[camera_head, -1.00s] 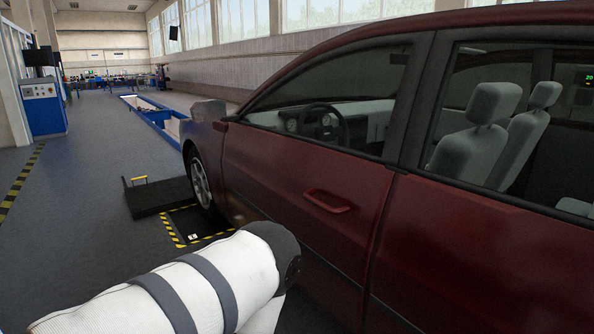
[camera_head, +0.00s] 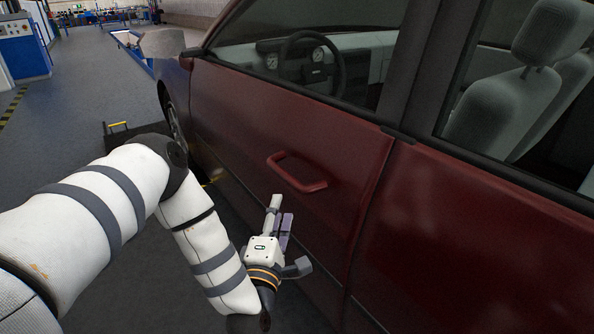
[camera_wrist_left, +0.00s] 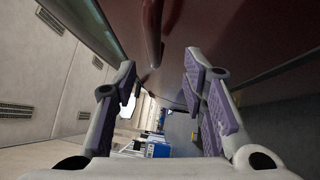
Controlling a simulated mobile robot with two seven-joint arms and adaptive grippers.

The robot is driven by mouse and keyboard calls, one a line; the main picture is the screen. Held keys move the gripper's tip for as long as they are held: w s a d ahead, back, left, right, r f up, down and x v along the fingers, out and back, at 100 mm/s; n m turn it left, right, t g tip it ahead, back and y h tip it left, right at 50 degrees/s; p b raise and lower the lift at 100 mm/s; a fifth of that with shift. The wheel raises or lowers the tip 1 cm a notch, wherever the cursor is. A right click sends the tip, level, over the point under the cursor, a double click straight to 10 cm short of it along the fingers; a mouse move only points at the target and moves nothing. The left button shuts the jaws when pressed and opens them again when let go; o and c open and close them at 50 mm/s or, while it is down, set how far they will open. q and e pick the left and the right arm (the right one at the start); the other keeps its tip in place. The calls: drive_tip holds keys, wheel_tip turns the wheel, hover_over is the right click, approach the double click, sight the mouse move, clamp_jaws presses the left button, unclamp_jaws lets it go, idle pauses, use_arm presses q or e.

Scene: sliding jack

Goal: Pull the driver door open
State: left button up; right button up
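The driver door (camera_head: 235,125) is dark red and looks shut, flush with the car body. Its red loop handle (camera_head: 297,172) sticks out near the rear edge of the door. My left gripper (camera_head: 280,208) is just below the handle in the head view, fingers pointing up towards it, apart from it. In the left wrist view the two purple-padded fingers (camera_wrist_left: 168,88) are spread with nothing between them. The handle (camera_wrist_left: 152,30) shows there at the top, beyond the fingertips. My right gripper is in neither view.
The car's rear door (camera_head: 480,240) is to the right of the driver door. A side mirror (camera_head: 165,43) juts out at the front. A dark ramp with a yellow handle (camera_head: 117,126) lies by the front wheel.

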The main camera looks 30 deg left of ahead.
sight(285, 181)
use_arm(q)
drive_tip(key=x, duration=0.3)
drive_tip(key=b+x, duration=0.1)
drive_tip(key=x, duration=0.3)
drive_tip(key=r+x, duration=0.1)
drive_tip(key=x, duration=0.3)
drive_tip(key=shift+a, duration=0.1)
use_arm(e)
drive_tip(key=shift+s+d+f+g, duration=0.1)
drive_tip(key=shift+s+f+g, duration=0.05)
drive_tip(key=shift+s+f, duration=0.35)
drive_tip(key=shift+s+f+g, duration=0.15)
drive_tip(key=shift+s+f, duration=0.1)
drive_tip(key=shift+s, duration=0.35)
use_arm(q)
clamp_jaws()
